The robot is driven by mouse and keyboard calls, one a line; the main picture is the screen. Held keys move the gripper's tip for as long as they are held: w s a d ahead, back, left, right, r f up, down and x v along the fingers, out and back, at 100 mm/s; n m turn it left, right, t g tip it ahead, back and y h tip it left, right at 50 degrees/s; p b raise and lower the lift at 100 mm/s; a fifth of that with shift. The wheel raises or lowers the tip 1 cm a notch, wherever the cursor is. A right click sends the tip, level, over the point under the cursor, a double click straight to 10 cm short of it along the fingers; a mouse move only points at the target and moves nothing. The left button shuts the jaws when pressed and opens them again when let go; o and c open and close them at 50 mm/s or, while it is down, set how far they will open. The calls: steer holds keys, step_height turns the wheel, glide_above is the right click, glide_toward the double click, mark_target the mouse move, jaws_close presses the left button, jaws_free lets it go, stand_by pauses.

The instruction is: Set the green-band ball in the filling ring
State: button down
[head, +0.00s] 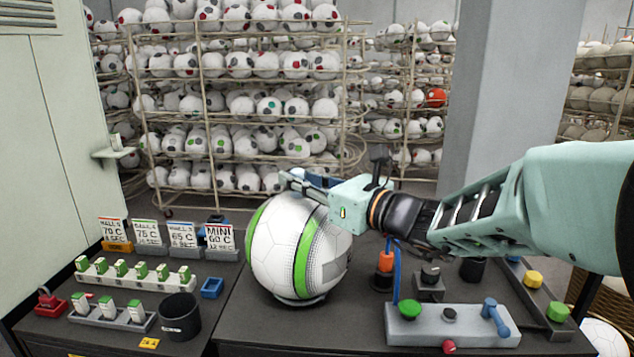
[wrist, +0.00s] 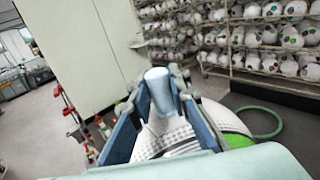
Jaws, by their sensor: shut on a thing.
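The green-band ball (head: 274,250) is large and white with green bands. It is at the table's middle, and it also shows at the bottom of the wrist view (wrist: 218,122). My gripper (head: 303,186) is at the ball's top, shut on it around a blue-grey stub (wrist: 158,88) that stands between the blue fingers. A dark rim, seemingly the filling ring (head: 300,300), shows just under the ball. The ball hides most of it, and I cannot tell whether the ball rests on it.
A control box (head: 455,325) with a green button and blue lever stands right of the ball. A dark cup (head: 180,316), small racks and sign cards (head: 219,237) are at left. Ball shelves (head: 240,100) stand behind, and a pillar (head: 495,90) at right.

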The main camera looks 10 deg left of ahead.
steer(key=shift+r, duration=0.1)
steer(key=shift+f+b, duration=0.3)
steer(key=shift+b, duration=0.05)
steer(key=c, duration=1.8)
jaws_free()
steer(key=shift+r, duration=0.15)
